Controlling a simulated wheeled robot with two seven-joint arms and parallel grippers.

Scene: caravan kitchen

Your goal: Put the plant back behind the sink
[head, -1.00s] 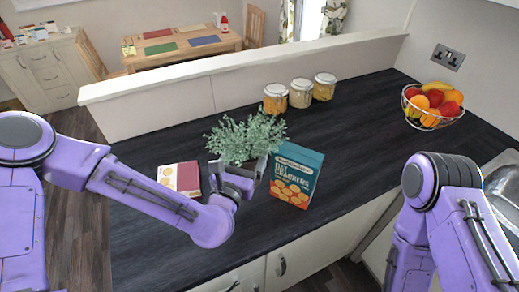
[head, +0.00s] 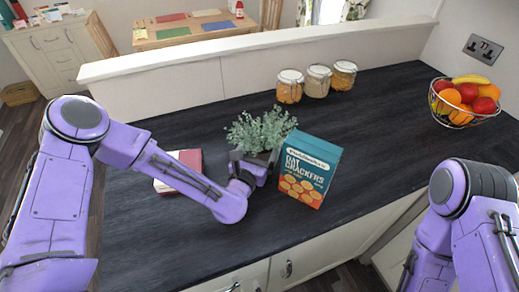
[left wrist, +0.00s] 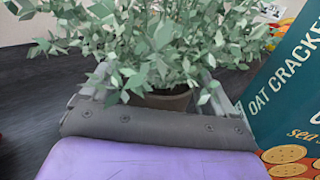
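The plant (head: 260,130) has bushy grey-green leaves and stands on the dark counter, left of the cracker box. In the left wrist view its brown pot (left wrist: 165,99) shows between the fingers, with leaves (left wrist: 160,40) hanging over them. My left gripper (head: 262,160) is low at the front of the plant. Its fingers look open, one on each side of the pot; the leaves partly hide their tips. My right arm is at the right of the head view, and its gripper is out of view.
The blue cracker box (head: 310,168) stands close to the right of my left gripper. A red and cream book (head: 190,160) lies under my left forearm. Several jars (head: 317,80) stand behind, and a fruit basket (head: 465,102) stands at right. The counter between box and basket is clear.

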